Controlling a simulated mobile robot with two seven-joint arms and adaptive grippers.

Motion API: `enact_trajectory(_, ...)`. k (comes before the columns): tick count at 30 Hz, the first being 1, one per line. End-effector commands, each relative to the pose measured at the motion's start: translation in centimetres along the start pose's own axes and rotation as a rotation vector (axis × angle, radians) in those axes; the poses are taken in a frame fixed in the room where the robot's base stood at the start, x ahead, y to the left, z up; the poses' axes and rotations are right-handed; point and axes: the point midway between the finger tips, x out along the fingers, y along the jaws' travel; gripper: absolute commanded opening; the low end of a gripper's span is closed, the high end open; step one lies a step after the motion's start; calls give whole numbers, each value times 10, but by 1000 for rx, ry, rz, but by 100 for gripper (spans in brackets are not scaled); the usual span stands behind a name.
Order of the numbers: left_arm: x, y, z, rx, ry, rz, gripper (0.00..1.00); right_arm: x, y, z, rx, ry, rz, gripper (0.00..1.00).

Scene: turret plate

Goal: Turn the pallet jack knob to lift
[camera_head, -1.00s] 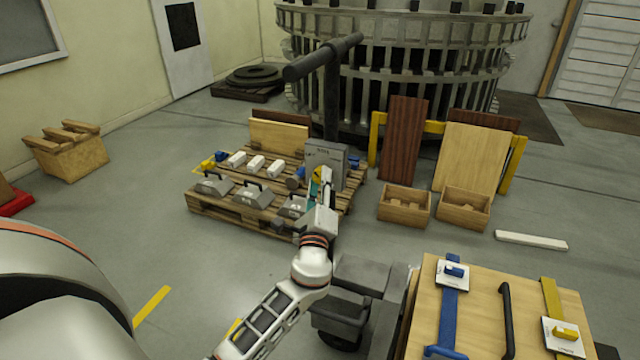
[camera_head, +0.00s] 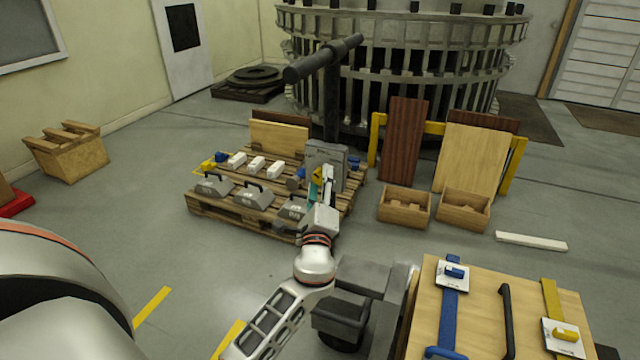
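The pallet jack has a grey box (camera_head: 325,153) at the foot of its dark upright post and T-shaped handle (camera_head: 331,85). A small round grey-blue knob-like part (camera_head: 295,183) shows at the box's lower left, and a yellow patch shows on its front. My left gripper (camera_head: 322,184) is in front of the box, just right of that knob-like part. The gripper is small and overlaps the box, so I cannot tell whether its fingers touch anything or are open or shut. My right gripper is not in view.
The wooden pallet (camera_head: 225,217) carries several grey handled blocks (camera_head: 254,197) and white blocks (camera_head: 256,164). Two wooden boxes (camera_head: 404,220) stand to the right. A wooden-topped cart (camera_head: 480,310) with blue and yellow levers is at the lower right. Floor between is clear.

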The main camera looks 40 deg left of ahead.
Motion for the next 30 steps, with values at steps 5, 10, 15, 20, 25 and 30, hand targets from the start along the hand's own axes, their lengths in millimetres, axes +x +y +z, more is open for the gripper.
enact_trajectory(5, 0, 0, 0, 1, 0, 0, 48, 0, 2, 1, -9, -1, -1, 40)
enact_trajectory(10, -6, 0, 0, 2, 1, 0, 48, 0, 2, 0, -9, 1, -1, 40)
enact_trajectory(15, -32, 1, 0, 2, 1, 3, 48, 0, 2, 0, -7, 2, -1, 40)
enact_trajectory(20, -66, 1, 0, 2, 1, 2, 48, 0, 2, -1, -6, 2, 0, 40)
enact_trajectory(25, -97, 1, 0, 2, 2, 2, 48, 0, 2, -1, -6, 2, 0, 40)
enact_trajectory(30, -115, 0, 0, 1, 1, 0, 48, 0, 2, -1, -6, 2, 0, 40)
